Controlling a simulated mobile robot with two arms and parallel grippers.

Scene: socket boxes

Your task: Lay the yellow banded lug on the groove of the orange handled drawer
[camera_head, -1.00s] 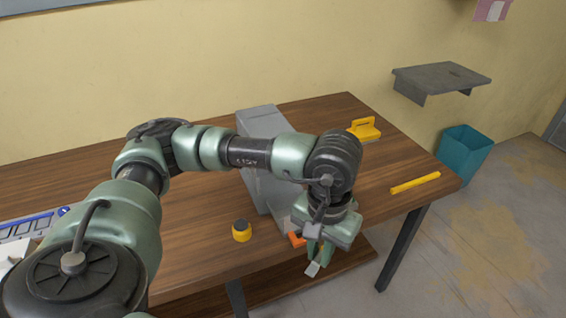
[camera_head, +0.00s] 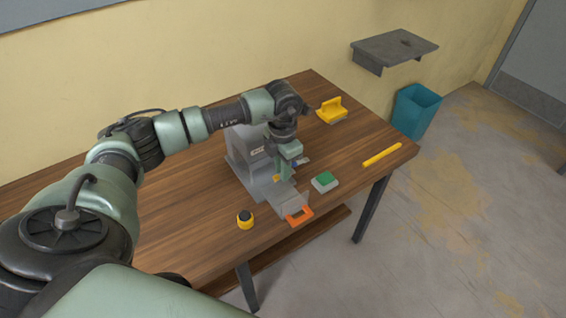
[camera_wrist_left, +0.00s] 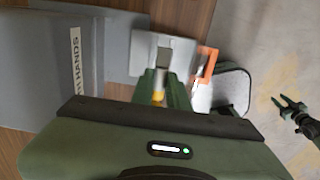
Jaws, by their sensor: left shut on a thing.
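The drawer with the orange handle (camera_head: 298,215) is pulled out from the grey socket box (camera_head: 246,155) toward the table's front edge. In the left wrist view its orange handle (camera_wrist_left: 206,65) is at the right of a pale plate (camera_wrist_left: 145,52) with a grey recess (camera_wrist_left: 172,55). My left gripper (camera_head: 285,175) points down over the drawer's inner end, shut on a small yellow piece, the lug (camera_wrist_left: 158,97). Its fingers hide most of the lug, and I cannot tell if it touches the drawer. My right gripper (camera_wrist_left: 290,104) shows small at the right of the wrist view, its prongs apart.
A yellow-black round thing (camera_head: 245,219) stands left of the drawer. A green-topped block (camera_head: 324,181) lies just right of it. A yellow-handled tool (camera_head: 331,110) and a yellow bar (camera_head: 382,155) lie farther right. Bare wood (camera_head: 195,215) is at the left.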

